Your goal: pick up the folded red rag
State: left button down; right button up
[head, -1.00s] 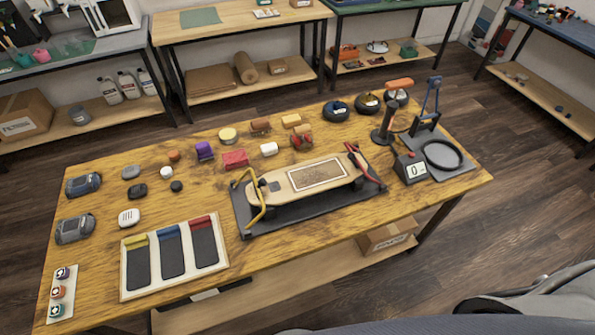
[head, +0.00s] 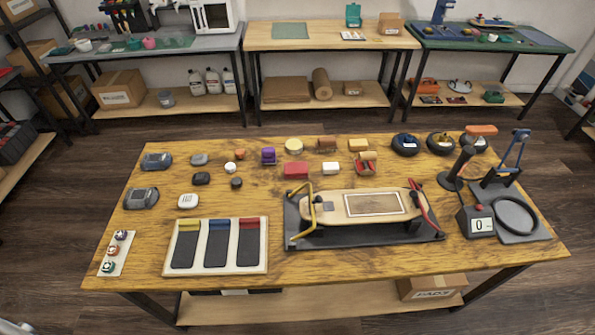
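A small red, flat-topped block shape (head: 296,170), which looks like the folded red rag, lies on the wooden table (head: 450,265) near the middle of its back half. A purple item (head: 268,156) is to its left and a small white block (head: 331,168) is close to its right. Another item with red parts and a tan roll (head: 366,163) is farther right. Neither of my grippers is in the head view.
A skateboard deck (head: 345,207) is held on a black stand in front of the rag. A tray with three coloured-top slots (head: 265,262) is at front left. A scale (head: 482,223) and tall stands are at right. Bare tabletop shows at front right.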

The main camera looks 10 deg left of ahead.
dwell(0.3)
pick_arm(q)
grip_release()
dwell(0.6)
